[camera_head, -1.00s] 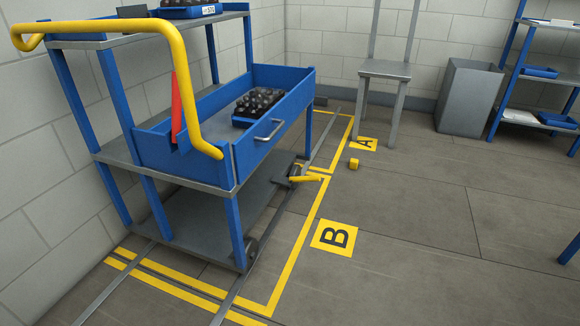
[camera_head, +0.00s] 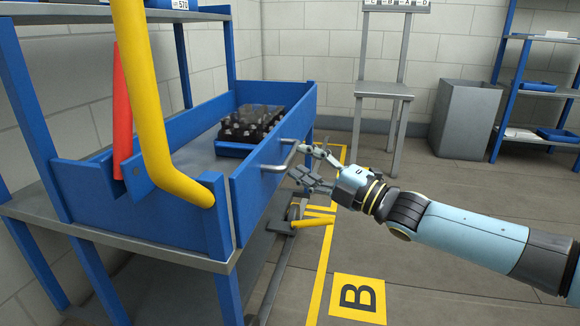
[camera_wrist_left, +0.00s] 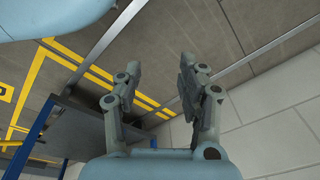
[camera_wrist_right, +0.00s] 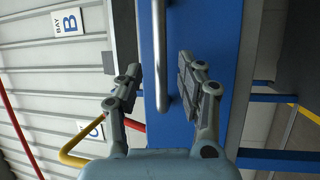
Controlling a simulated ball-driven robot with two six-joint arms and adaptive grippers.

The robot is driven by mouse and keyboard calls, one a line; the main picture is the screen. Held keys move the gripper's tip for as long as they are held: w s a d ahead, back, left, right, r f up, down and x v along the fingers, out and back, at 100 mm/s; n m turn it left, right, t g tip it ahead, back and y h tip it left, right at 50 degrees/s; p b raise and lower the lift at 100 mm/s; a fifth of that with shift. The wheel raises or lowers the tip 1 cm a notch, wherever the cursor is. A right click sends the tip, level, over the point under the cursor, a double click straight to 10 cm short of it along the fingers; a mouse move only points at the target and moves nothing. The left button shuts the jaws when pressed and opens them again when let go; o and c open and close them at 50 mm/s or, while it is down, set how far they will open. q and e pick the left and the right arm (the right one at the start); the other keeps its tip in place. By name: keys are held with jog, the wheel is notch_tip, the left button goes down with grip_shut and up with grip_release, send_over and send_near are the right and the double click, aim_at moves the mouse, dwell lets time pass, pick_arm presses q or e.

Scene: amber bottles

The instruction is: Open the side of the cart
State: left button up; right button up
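The blue cart's side panel (camera_head: 262,185) stands upright along the side of its grey deck, with a metal bar handle (camera_head: 277,166) on its outer face. My right gripper (camera_head: 298,162) is open at this handle. In the right wrist view the bar handle (camera_wrist_right: 161,55) runs between the spread fingers of my right gripper (camera_wrist_right: 158,74), with gaps on both sides, and the blue panel (camera_wrist_right: 215,40) is behind. My left gripper (camera_wrist_left: 159,74) shows only in its own wrist view, open and empty, above floor and wall.
A crate of dark bottles (camera_head: 250,128) stands on the deck behind the panel. A yellow push bar (camera_head: 150,100) and a red bar (camera_head: 123,105) rise at the cart's near end. A yellow pedal (camera_head: 312,222) sticks out low.

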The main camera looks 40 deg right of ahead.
aim_at(290, 152)
jog(key=x, duration=0.1)
jog(key=b+x, duration=0.1)
jog(key=x, duration=0.1)
jog(key=shift+w+f, duration=0.15)
jog(key=shift+w, duration=0.2)
pick_arm(q)
jog(key=shift+w+d+r+t, duration=0.25)
jog(key=shift+w+r, duration=0.15)
jog(key=shift+r, duration=0.25)
jog(key=shift+w+d+r+t, duration=0.25)
jog(key=shift+w+r, duration=0.15)
jog(key=shift+r, duration=0.2)
pick_arm(e)
jog(key=shift+w+a, duration=0.15)
jog(key=shift+w, duration=0.05)
grip_shut()
